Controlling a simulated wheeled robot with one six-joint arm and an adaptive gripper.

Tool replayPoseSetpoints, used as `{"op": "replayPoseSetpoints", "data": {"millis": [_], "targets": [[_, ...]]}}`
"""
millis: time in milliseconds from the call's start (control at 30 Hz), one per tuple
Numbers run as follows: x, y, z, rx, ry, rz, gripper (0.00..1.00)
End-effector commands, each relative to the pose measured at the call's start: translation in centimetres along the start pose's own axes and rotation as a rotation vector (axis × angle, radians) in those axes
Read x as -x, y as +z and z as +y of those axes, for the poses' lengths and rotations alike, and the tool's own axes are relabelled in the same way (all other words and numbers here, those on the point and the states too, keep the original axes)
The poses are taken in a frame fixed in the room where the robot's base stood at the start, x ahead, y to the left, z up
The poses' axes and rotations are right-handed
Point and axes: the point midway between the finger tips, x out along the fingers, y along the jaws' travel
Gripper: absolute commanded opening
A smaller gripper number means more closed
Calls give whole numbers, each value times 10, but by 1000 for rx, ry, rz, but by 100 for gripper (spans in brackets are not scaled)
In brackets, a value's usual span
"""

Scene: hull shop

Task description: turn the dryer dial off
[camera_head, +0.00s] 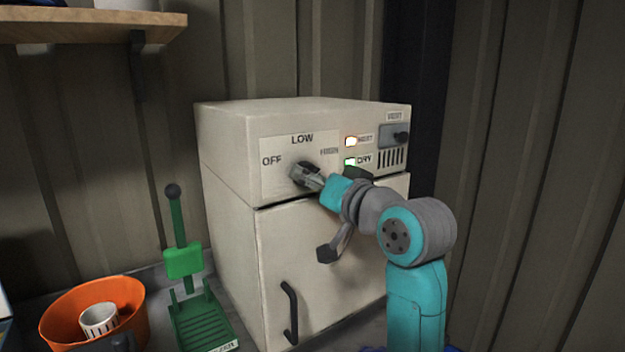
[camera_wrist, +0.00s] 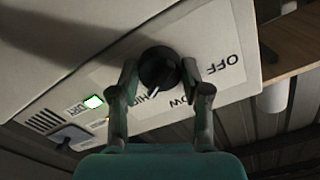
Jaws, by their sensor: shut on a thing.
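The cream dryer (camera_head: 225,150) stands against the back wall. Its round dark dial (camera_wrist: 160,66) sits on a pale panel marked OFF, LOW and HIGH. In the wrist view, which is turned about upside down, the dial's white pointer is toward the HIGH lettering, away from OFF. My gripper (camera_head: 308,174) reaches the dial from the right and hides most of it in the head view. In the wrist view, my gripper (camera_wrist: 160,72) has one finger on each side of the dial and is shut on it.
A VENT slider (camera_head: 401,137) is at upper right. Below are a door handle (camera_head: 290,312), a green lever stand (camera_head: 183,262) and an orange bowl (camera_head: 60,325). A shelf (camera_head: 90,27) hangs upper left.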

Motion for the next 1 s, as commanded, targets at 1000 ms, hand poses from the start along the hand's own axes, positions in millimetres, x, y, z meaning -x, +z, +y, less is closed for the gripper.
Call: {"op": "replayPoseSetpoints", "data": {"millis": [1000], "targets": [[0,0,2,847,0,-1,12]]}}
